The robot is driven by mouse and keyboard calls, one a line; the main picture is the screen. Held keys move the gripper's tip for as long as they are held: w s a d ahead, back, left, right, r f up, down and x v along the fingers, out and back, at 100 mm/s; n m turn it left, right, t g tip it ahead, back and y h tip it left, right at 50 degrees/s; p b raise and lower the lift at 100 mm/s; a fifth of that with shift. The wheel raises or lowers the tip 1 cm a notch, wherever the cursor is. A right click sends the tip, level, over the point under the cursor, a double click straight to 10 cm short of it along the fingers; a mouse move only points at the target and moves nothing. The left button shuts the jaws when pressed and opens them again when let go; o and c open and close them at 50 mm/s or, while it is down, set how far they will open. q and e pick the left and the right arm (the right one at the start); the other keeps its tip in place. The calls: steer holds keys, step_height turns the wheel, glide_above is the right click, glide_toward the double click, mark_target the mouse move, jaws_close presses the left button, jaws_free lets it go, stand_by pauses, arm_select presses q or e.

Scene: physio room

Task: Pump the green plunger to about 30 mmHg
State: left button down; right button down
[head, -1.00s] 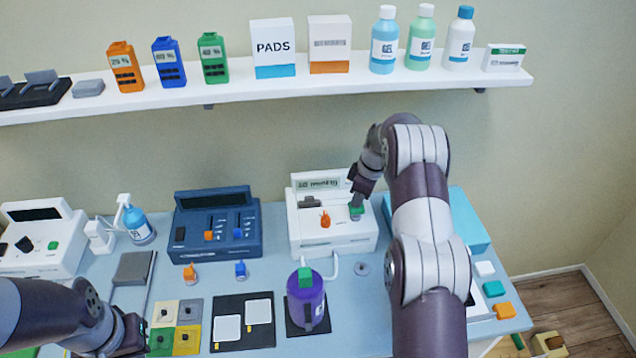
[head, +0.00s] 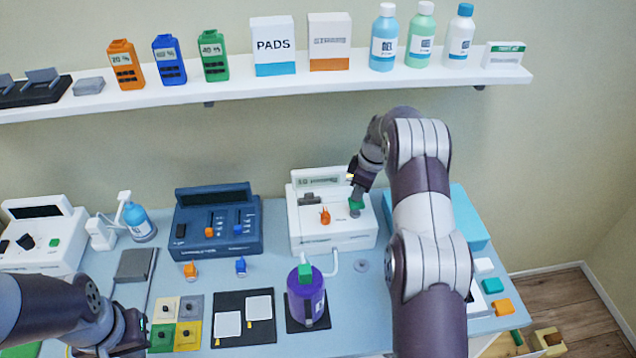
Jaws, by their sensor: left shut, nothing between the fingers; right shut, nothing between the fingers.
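The white pump unit (head: 308,241) stands at the back of the blue table with a small display (head: 318,181) along its top; I cannot read its figure surely. The green plunger (head: 356,204) is at the unit's right side. My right gripper (head: 356,195) is shut with its tips at the plunger, seemingly touching it; the tips partly hide it. An orange knob (head: 325,217) sits left of the plunger. A hose runs from the unit's front near a purple canister (head: 306,302) with a green top. My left gripper (head: 132,340) is low at the left, shut and empty.
A dark blue device (head: 218,225) stands left of the pump unit, and another white device (head: 38,240) is at far left. Coloured squares (head: 188,309) and a black pad board (head: 262,333) lie in front. A shelf (head: 300,87) with bottles and boxes hangs above.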

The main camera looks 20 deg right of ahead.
steer(key=shift+f+b, duration=1.45)
steer(key=shift+f, duration=0.65)
steer(key=shift+r+p, duration=0.45)
steer(key=shift+r, duration=0.15)
steer(key=shift+r+p, duration=0.85)
steer(key=shift+r, duration=0.9)
steer(key=shift+f+b, duration=1.55)
steer(key=shift+f, duration=0.55)
steer(key=shift+r, duration=0.15)
steer(key=shift+r+p, duration=1.15)
steer(key=shift+r, duration=0.9)
